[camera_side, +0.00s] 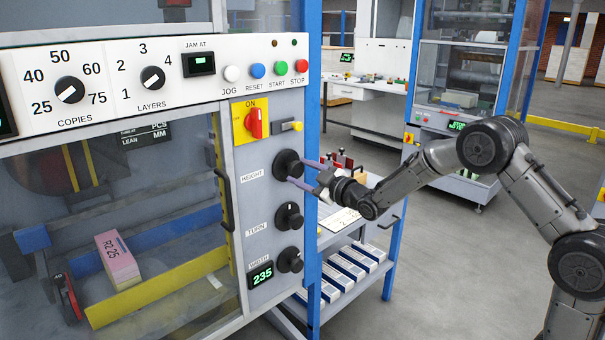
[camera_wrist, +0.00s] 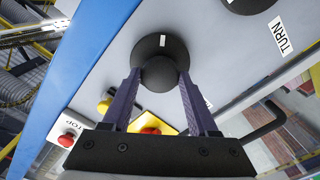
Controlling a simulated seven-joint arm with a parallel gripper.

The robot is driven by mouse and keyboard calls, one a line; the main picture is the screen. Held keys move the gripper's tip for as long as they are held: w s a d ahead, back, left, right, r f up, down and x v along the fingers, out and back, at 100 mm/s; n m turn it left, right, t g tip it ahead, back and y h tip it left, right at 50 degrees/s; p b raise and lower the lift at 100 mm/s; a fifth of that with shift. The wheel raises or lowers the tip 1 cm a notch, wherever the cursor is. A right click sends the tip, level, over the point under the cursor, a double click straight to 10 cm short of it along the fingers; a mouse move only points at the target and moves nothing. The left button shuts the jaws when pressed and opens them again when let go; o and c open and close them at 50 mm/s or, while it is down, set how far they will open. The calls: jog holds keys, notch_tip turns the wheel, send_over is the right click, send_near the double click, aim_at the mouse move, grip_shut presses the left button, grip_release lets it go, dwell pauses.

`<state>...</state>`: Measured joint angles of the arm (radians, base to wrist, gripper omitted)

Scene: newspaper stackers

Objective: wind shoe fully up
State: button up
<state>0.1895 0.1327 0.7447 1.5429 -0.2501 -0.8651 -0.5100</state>
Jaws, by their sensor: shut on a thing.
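The black knob labelled HEIGHT (camera_side: 286,164) is on the grey control panel, the top one of three stacked knobs. My gripper (camera_side: 304,174) reaches it from the right, with its purple fingers shut on it. In the wrist view, the fingers of my gripper (camera_wrist: 158,82) are on either side of the black HEIGHT knob (camera_wrist: 160,43), which has a white mark. Behind the glass, a red part beside a small scale (camera_side: 70,298) stands at lower left; I cannot tell whether it is the shoe. A pink-topped paper stack (camera_side: 117,258) lies by the yellow rail.
The TURN knob (camera_side: 289,216) and WIDTH knob (camera_side: 289,260) are below, with a display (camera_side: 262,275) reading 235. A black door handle (camera_side: 224,200) is left of the panel. A red switch (camera_side: 256,124) is above. A blue post (camera_side: 312,120) stands close beside my fingers.

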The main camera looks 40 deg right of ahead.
jog(key=n, duration=1.1)
jog(key=shift+n, duration=0.4)
dwell(0.3)
jog(key=o, duration=1.4)
jog(key=shift+s, duration=0.1)
jog(key=s, duration=1.3)
jog(key=shift+s, duration=0.35)
